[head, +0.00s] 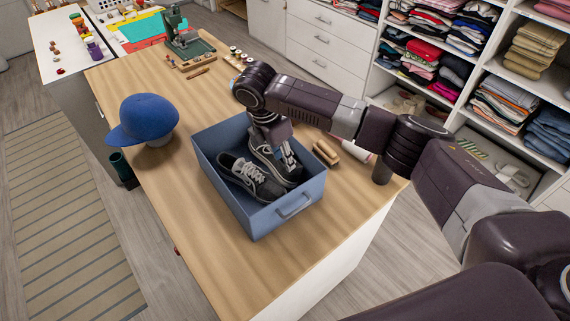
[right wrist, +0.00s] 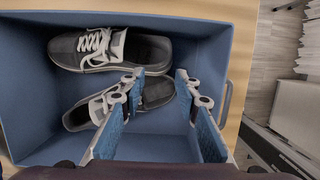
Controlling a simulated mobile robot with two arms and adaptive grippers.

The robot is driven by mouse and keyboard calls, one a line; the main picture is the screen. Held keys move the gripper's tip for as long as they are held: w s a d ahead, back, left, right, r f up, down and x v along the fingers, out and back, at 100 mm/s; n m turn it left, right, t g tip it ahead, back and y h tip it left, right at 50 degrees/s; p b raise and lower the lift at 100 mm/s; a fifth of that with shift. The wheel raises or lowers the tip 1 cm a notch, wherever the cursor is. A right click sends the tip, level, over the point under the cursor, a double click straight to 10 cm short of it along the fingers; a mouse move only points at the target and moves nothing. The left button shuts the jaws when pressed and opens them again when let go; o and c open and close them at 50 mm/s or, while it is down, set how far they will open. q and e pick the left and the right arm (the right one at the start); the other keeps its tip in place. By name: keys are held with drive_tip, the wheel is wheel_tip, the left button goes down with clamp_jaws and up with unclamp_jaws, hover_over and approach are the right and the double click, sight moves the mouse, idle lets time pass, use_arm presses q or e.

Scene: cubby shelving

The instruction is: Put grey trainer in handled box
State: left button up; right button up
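The handled box (head: 225,188) is an open blue-grey tray with a handle (head: 294,206) on its front wall. It stands on the wooden table; its wall also shows in the right wrist view (right wrist: 25,95). Two dark grey trainers with pale laces lie inside: one (head: 252,178) at left and one (head: 268,158) at right, beneath my right gripper (head: 284,154). In the right wrist view one trainer (right wrist: 100,48) lies clear of the fingers, the other (right wrist: 80,116) is partly hidden behind them. My right gripper (right wrist: 158,84) has its fingers spread apart. My left gripper is not in view.
A blue cap (head: 145,118) is on the table (head: 180,200) left of the box. A wooden brush-like object (head: 326,152) lies close to the box's right side. A green machine (head: 182,35) stands at the far end. The table's near end is bare.

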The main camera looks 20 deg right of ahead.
drive_tip(key=b+v, duration=0.1)
drive_tip(key=v, duration=0.8)
drive_tip(key=shift+r+b, duration=0.4)
drive_tip(key=shift+s+a, duration=0.15)
